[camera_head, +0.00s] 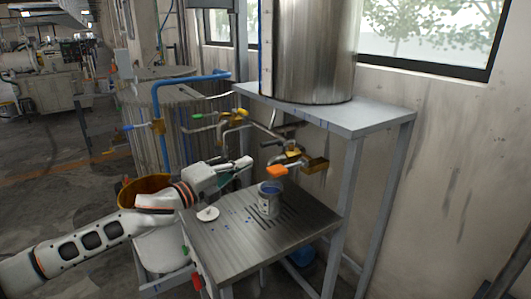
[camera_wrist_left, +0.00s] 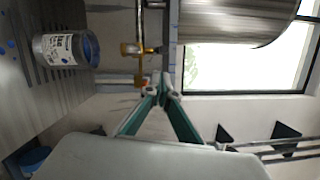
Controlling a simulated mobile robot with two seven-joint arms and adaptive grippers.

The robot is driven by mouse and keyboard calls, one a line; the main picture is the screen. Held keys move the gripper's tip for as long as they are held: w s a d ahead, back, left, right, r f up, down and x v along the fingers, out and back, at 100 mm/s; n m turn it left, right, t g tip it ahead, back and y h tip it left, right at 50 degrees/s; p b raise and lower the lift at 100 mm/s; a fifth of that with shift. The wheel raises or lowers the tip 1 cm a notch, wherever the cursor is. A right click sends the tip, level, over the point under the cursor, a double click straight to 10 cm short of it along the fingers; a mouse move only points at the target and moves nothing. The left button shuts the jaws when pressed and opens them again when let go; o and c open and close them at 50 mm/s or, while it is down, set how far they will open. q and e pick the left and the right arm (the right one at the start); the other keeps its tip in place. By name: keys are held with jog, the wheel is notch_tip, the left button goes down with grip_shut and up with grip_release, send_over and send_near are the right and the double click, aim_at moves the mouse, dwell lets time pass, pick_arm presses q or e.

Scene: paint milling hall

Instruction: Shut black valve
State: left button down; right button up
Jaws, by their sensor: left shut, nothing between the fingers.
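A dark valve handle (camera_head: 271,142), which looks black, shows on the pipework behind the steel table. It is small, and I cannot tell its exact position. Brass fittings (camera_head: 292,154) sit beside it, and a brass valve with a short dark part (camera_wrist_left: 151,49) shows in the left wrist view. My left gripper (camera_head: 247,162) is over the table's back left, a little left of and below the handle, and apart from it. Its teal fingers (camera_wrist_left: 163,91) are shut and empty in the left wrist view. My right gripper is not in view.
An orange valve handle (camera_head: 277,171) hangs above an open paint can (camera_head: 269,201) on the steel table (camera_head: 290,232). A shelf (camera_head: 365,118) holds a large steel tank (camera_head: 308,50).

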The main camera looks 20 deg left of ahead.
pick_arm(q)
jog(key=shift+r, duration=0.1)
send_near(278, 143)
jog(key=x, duration=0.4)
jog(key=shift+w+d, duration=0.2)
jog(key=shift+d, duration=0.3)
jog(key=shift+a, duration=0.25)
dwell(0.4)
